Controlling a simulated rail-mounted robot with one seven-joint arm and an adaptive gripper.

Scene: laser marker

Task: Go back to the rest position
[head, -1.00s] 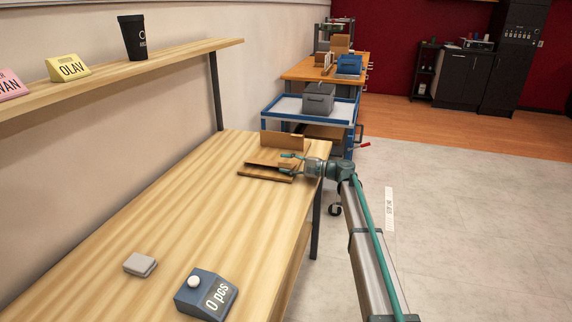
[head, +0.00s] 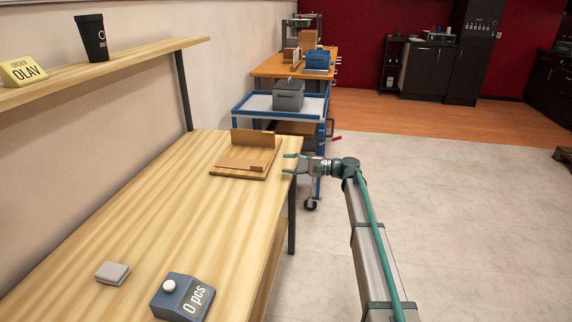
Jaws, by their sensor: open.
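My gripper (head: 290,163) is in the head view at the far right edge of the wooden table (head: 150,220). Its two green fingers are spread apart with nothing between them. They point left, toward a wooden fixture (head: 228,172) on the table. The fixture has a flat base and an upright back board. A small brown piece lies on its right part. The fingers are apart from the fixture. My arm reaches forward over the floor to the right of the table.
A grey box with a white button, marked "0 pcs" (head: 184,298), and a small grey block (head: 113,272) are on the near table. A blue cart (head: 250,113) with a grey bin (head: 288,95) stands beyond. A shelf (head: 140,61) runs along the wall. The right floor is clear.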

